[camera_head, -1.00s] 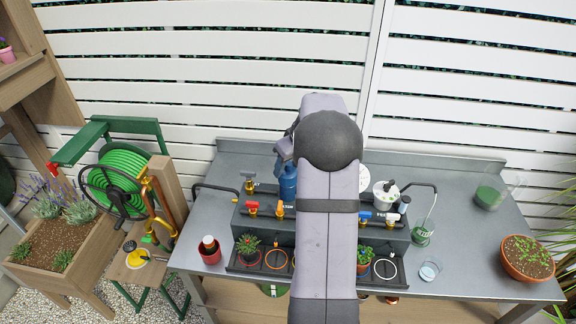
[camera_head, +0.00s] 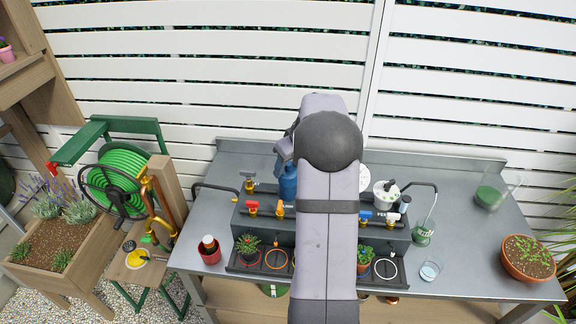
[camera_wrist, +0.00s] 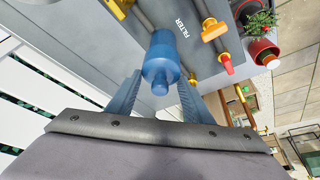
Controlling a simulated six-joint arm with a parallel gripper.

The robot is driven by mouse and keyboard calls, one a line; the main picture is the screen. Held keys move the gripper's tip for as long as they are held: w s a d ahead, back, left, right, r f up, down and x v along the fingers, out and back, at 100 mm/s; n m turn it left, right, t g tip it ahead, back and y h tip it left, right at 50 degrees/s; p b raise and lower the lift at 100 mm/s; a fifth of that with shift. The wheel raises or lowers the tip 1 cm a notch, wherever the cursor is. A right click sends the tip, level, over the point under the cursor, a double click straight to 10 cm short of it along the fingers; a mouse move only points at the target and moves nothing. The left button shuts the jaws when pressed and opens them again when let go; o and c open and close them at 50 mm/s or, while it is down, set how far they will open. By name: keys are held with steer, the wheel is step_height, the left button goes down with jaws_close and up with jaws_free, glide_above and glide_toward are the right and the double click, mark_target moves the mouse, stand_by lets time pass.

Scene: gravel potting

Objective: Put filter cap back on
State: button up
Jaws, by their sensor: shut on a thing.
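The blue filter body with its cap (camera_head: 288,182) stands upright at the back of the dark tap unit, just left of my arm. In the wrist view the blue cap (camera_wrist: 160,70) has a wide ring and a small round knob facing the camera. My gripper (camera_wrist: 160,77) has one blue finger on each side of the cap and is shut on it. In the head view my arm hides the fingers. I cannot tell whether the cap sits fully on the filter body below it.
The tap unit (camera_wrist: 192,25) carries the word FILTER, with an orange tap (camera_wrist: 213,30) and a red tap (camera_wrist: 226,62) close by. A white lidded jar (camera_head: 384,196) stands right of my arm. A terracotta pot (camera_head: 527,262) stands far right. The bench's right half has free room.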

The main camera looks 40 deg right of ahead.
stand_by(0.8)
steer(key=o, duration=1.6)
steer(key=shift+r+p, duration=2.3)
steer(key=shift+r, duration=1.2)
steer(key=shift+c, duration=0.6)
jaws_close()
